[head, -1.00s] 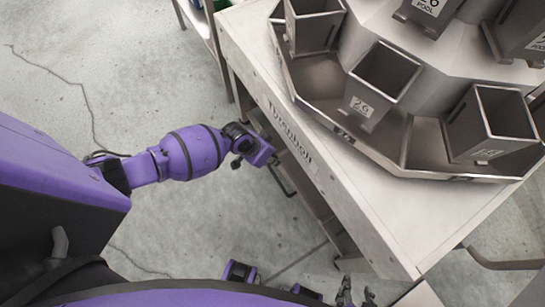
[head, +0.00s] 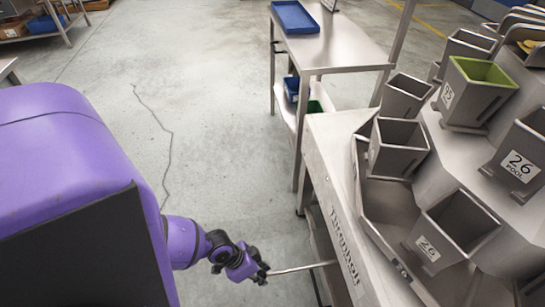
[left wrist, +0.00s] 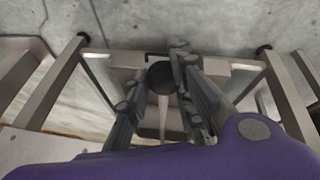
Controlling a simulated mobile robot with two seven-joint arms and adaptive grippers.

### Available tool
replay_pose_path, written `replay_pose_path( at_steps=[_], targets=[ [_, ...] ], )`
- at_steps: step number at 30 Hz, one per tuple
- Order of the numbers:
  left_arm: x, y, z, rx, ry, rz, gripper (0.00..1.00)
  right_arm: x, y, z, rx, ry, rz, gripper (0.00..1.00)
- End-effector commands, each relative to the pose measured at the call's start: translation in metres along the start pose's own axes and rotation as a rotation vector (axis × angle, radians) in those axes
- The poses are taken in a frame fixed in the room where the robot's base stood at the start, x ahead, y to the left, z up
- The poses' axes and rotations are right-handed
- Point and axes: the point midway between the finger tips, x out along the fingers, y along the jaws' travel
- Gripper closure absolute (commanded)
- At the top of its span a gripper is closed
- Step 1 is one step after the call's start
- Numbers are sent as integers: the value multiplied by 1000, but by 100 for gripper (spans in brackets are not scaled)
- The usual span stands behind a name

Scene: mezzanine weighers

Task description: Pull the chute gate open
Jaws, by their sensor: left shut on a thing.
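My left gripper (head: 262,270) is low beside the weigher bench, at the bottom of the head view. It is shut on the chute gate's handle, a thin metal rod (head: 302,267) running from the bench's side out to the fingers. In the left wrist view, the handle's round black knob (left wrist: 161,77) sits between the fingers of my left gripper (left wrist: 163,75), with the pale rod below it. The gate plate itself is hidden under the bench. My right gripper is out of view.
The bench (head: 345,245) carries a ring of grey weigh buckets, such as the one marked 26 (head: 449,228). Behind it stands a steel table (head: 345,45) with a blue tray (head: 295,16). The concrete floor left of the bench is clear.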

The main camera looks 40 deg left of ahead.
Motion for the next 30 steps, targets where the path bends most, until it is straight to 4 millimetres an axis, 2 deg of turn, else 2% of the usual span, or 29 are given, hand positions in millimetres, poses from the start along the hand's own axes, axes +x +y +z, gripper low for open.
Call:
replay_pose_path(
  at_steps=[12,13,17,26,30],
  targets=[
    [-3,2,1,0,8,5,100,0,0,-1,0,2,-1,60],
    [-3,2,1,0,8,5,76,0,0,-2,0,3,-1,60],
    [-3,2,1,0,7,4,61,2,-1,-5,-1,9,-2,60],
    [-3,0,3,1,4,2,61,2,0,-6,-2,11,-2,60],
    [-14,0,4,2,2,1,61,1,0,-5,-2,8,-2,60]
  ],
)
